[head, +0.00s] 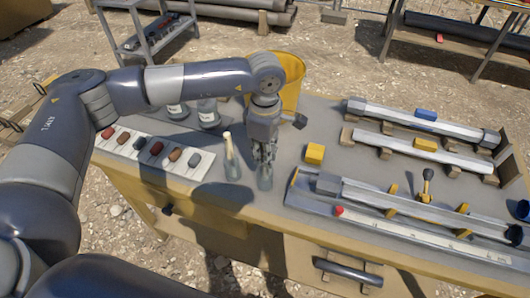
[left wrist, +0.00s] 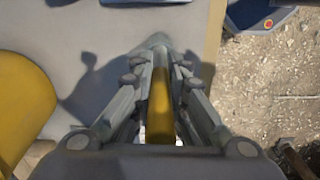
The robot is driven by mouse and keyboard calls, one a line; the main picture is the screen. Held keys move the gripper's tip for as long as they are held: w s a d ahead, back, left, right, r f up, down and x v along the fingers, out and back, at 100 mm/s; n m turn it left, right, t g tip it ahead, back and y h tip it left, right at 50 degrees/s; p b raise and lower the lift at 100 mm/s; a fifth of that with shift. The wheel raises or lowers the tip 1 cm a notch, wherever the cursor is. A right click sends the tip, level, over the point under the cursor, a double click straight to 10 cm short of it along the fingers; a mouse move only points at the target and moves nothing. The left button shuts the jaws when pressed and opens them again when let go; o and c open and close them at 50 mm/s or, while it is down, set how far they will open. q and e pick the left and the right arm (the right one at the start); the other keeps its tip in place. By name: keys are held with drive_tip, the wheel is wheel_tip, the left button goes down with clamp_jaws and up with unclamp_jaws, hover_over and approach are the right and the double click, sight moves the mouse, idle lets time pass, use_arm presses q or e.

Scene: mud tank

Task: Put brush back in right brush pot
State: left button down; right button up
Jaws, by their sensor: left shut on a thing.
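My left gripper (head: 265,158) points straight down at the table's near side, directly over the right brush pot (head: 265,182). It is shut on a brush, whose yellow handle (left wrist: 160,105) runs between the fingers in the left wrist view. The fingers hide most of the brush in the head view, and I cannot tell how far its lower end is inside the pot. The left brush pot (head: 232,173), a clear one, stands just left with a pale wooden-handled brush (head: 229,148) upright in it. My right gripper is not in view.
A white tray of coloured samples (head: 150,150) and bottles (head: 208,113) are to the left. A yellow block (head: 315,154) and core-sample rails (head: 400,205) lie to the right. The table's front edge is near.

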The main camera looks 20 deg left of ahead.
use_arm(q)
drive_tip(key=c, duration=1.5)
unclamp_jaws()
wheel_tip(320, 180, up, 12)
drive_tip(key=shift+f, duration=0.1)
